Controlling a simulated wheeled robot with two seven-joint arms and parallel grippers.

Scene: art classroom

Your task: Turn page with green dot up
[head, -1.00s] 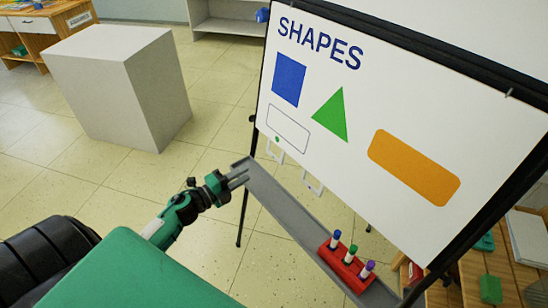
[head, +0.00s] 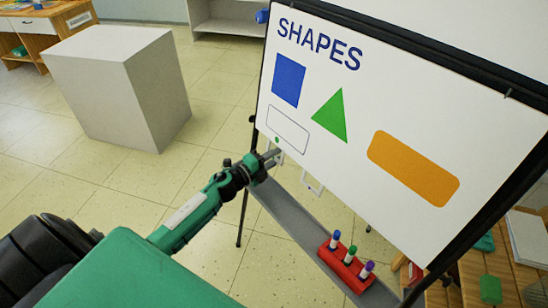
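The flip-chart page (head: 330,110) stands tilted on a black-framed easel and reads SHAPES. It shows a blue square, a green triangle, an orange rounded rectangle and an outlined white rectangle. A small green dot (head: 277,140) sits at the page's lower left, by the outlined rectangle. My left gripper (head: 273,158) is just below the dot at the page's lower left edge. Its fingers are small in view and partly against the page, so I cannot tell whether they touch it or are open. My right gripper is not in view.
A grey ledge (head: 290,222) runs below the page and holds a red marker holder (head: 345,268) with markers. A white plinth (head: 115,85) stands at left. A wooden table (head: 475,275) is at lower right.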

